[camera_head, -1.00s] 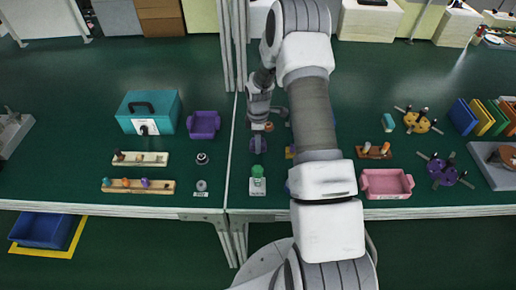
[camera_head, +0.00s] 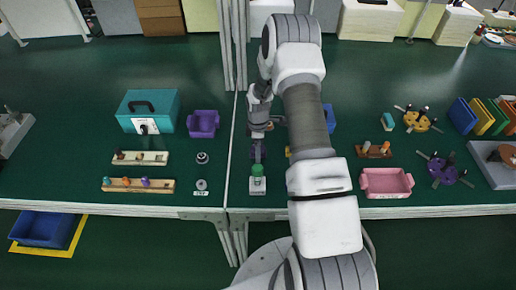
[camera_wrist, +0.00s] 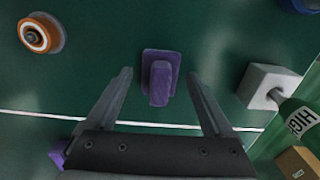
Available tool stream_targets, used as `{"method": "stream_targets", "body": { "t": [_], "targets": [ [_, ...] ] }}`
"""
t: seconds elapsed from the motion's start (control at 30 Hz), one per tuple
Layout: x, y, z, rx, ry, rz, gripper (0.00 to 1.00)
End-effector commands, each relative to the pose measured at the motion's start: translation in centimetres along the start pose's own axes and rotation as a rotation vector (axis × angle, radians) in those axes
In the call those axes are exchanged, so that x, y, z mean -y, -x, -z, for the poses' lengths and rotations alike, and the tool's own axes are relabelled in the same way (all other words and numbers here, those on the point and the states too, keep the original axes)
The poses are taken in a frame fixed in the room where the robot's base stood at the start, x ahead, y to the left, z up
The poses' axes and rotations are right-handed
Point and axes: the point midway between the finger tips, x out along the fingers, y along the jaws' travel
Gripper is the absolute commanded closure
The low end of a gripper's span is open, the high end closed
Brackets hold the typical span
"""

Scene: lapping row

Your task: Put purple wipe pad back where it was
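The purple wipe pad (camera_wrist: 161,64) shows in the wrist view as a flat purple base with a raised grip block on top. It lies on the dark green table top. My gripper (camera_wrist: 160,78) is open, with one finger to the left and one to the right of the pad in this view. Dark gaps separate both fingers from the pad, and nothing is held. In the head view my gripper (camera_head: 258,148) points down just behind the green-topped item and largely hides the pad.
A green bottle (camera_wrist: 297,118) with a pale block (camera_wrist: 267,86) is right of the fingers in the wrist view. An orange-rimmed roll (camera_wrist: 40,34) lies at upper left. In the head view, a purple bin (camera_head: 203,124) and teal box (camera_head: 148,110) stand left; a pink tray (camera_head: 386,184) stands right.

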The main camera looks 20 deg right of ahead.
Motion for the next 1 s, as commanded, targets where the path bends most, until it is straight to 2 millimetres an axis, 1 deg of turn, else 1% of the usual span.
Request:
{"method": "stream_targets", "body": {
  "t": [0.2, 0.37, 0.47, 0.8, 0.9, 1.0],
  "targets": [
    [0.0, 0.1, 0.0, 0.000, 0.000, 0.000, 0.14],
    [-0.1, 1.0, 0.0, -0.001, 0.000, -0.003, 0.14],
    [-0.1, 2.5, 0.0, -0.001, 0.000, -0.004, 0.14],
    [-0.1, 9.3, 0.0, -0.001, -0.001, -0.005, 0.14],
    [-0.1, 10.8, 0.0, -0.001, -0.001, -0.004, 0.14],
    [-0.1, 11.7, 0.0, 0.000, 0.000, -0.001, 0.14]
  ]
}}
